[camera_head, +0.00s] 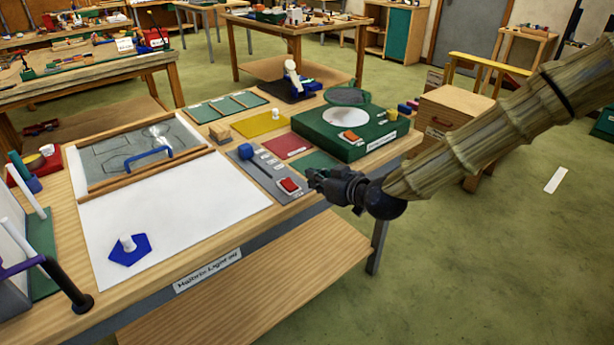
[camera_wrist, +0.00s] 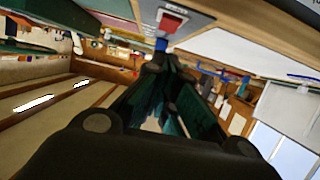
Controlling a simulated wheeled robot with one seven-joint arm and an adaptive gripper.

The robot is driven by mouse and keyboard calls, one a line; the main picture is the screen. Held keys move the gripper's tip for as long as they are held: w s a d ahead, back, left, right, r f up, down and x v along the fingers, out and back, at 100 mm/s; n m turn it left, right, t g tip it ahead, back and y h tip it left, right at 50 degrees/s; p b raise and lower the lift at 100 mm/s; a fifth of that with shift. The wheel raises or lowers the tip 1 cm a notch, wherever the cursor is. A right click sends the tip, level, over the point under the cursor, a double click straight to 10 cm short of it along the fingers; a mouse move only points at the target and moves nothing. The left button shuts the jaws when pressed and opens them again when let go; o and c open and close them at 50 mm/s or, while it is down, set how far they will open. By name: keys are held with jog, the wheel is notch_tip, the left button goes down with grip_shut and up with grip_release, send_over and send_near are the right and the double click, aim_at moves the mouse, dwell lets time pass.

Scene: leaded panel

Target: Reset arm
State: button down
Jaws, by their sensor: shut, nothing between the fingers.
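My gripper (camera_head: 316,179) is shut and empty. It hangs at the front right edge of the workbench (camera_head: 235,290), beside a grey control panel (camera_head: 262,172) with a red switch (camera_head: 289,185) and a blue ball-topped lever (camera_head: 246,152). My arm reaches in from the right. In the wrist view, the fingers (camera_wrist: 160,55) come together just below the red switch (camera_wrist: 172,20). I cannot tell whether the fingertips touch the panel.
A green box (camera_head: 345,130) with a white disc stands behind my gripper. A white sheet (camera_head: 170,215) bears a blue piece (camera_head: 129,249) with a white knob. A leaded panel (camera_head: 140,155) lies behind it. Open floor (camera_head: 480,260) lies to the right.

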jog(key=shift+s+d, duration=0.25)
jog(key=shift+s, duration=0.05)
jog(key=s+d+f+m+g+h, duration=0.25)
jog(key=s+f, duration=0.55)
jog(key=f, duration=0.5)
jog(key=s+d+f+m+g+h, duration=0.1)
jog(key=s+d+f+g, duration=0.15)
jog(key=s+f, duration=0.8)
jog(key=s+d+f+m+g+h, duration=0.2)
jog(key=s+d+f, duration=0.3)
jog(key=s+f, duration=0.3)
jog(key=s+d+f+m+g+h, duration=0.2)
jog(key=s+d+f+g, duration=0.2)
jog(key=s+f, duration=0.5)
jog(key=s+d, duration=0.2)
jog(key=s, duration=0.5)
jog(key=shift+d+h, duration=0.15)
jog(key=shift+h, duration=0.2)
jog(key=shift+s, duration=0.15)
